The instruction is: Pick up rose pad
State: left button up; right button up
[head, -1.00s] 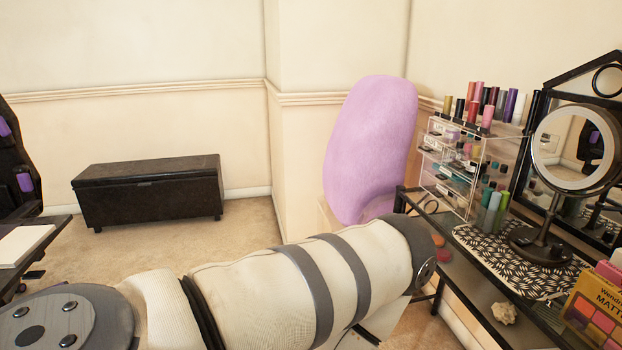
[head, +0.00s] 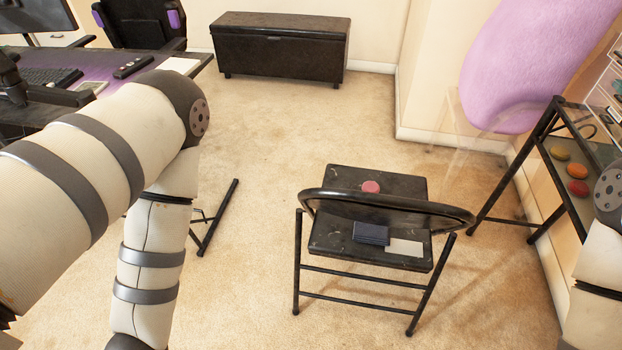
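A small round rose-coloured pad (head: 371,187) lies flat on the seat of a black folding chair (head: 400,262), towards the seat's far side. The chair's curved back bar passes just in front of it, and the pad shows above the bar. My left arm fills the left of the view and bends downward, with its gripper below the frame. Only a part of my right arm shows at the right edge, and its gripper is out of view. Nothing touches the pad.
A dark blue stack (head: 371,233) and a white card (head: 405,247) share the seat. A dark vanity table (head: 545,140) at right holds several coloured round items. A desk (head: 110,75) stands at left, a black chest (head: 280,48) at back. Carpet between is clear.

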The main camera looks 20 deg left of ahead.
aim_at(368, 185)
jog(key=j+z, duration=0.35)
jog(key=j, duration=0.4)
jog(key=i+l, duration=0.65)
jog(key=i, duration=0.25)
jog(key=l+z, duration=0.05)
